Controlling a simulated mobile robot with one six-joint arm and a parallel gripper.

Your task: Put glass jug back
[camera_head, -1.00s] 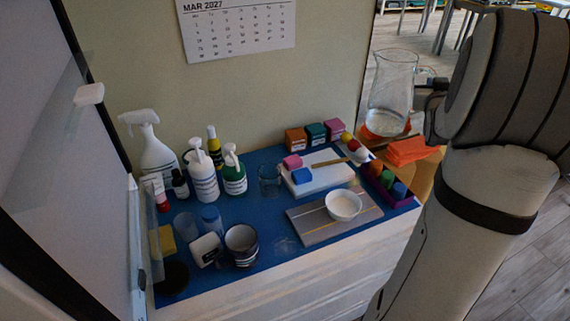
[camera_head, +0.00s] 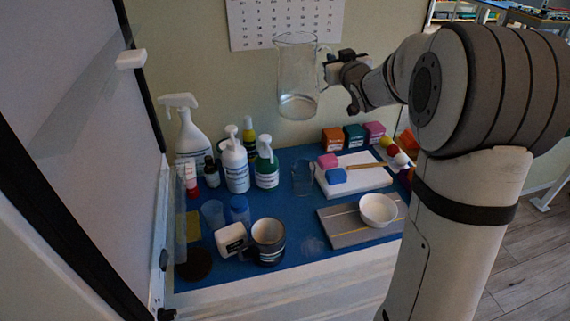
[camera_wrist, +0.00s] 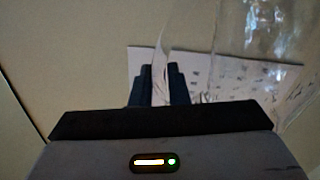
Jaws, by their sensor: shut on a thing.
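The glass jug (camera_head: 298,80) is clear and upright, held in the air above the blue-topped surface (camera_head: 300,244), in front of the wall. My gripper (camera_head: 328,72) is to its right and shut on its handle. In the wrist view my gripper's dark fingers (camera_wrist: 159,88) close on the clear handle, and the jug's glass (camera_wrist: 262,45) fills the upper right. The jug's base is well clear of the bottles and blocks below it.
Spray and pump bottles (camera_head: 234,165) stand at the back left, with a dark mug (camera_head: 268,242) and small cups in front. A clear glass (camera_head: 303,178), a white board with blocks, and a white bowl (camera_head: 378,209) on a grey board (camera_head: 345,232) stand to the right. An open door is at the left.

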